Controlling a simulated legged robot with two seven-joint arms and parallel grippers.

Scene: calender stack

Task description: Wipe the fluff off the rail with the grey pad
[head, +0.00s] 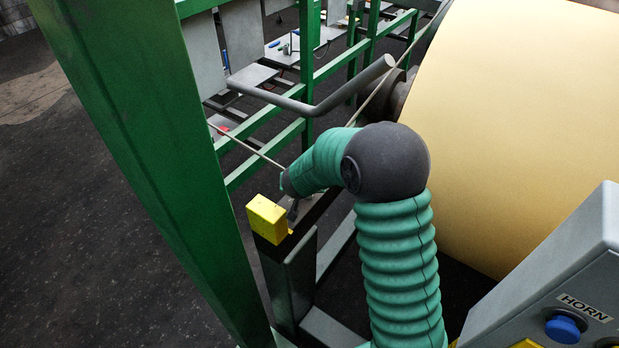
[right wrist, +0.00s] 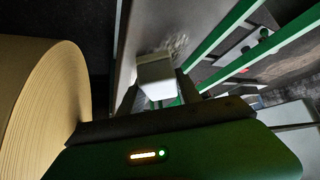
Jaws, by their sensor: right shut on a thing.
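In the right wrist view my right gripper (right wrist: 150,98) is shut on the pad (right wrist: 157,72), a small block that looks pale grey to white in the light. The pad is over a long grey surface that looks like the rail (right wrist: 158,22). A patch of pale fluff (right wrist: 180,43) lies on it just beyond the pad. I cannot tell whether the pad touches the surface. In the head view my right arm's green sleeve and dark joint hide most of the right gripper, the pad and the fluff. My left gripper is in neither view.
A yellow block (head: 267,218) caps a dark post near my right arm's end. A green upright (head: 140,150) stands left. A bent grey bar (head: 320,105) is beyond the arm. A large cream roll (head: 530,120) and a control box (head: 560,290) are at right.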

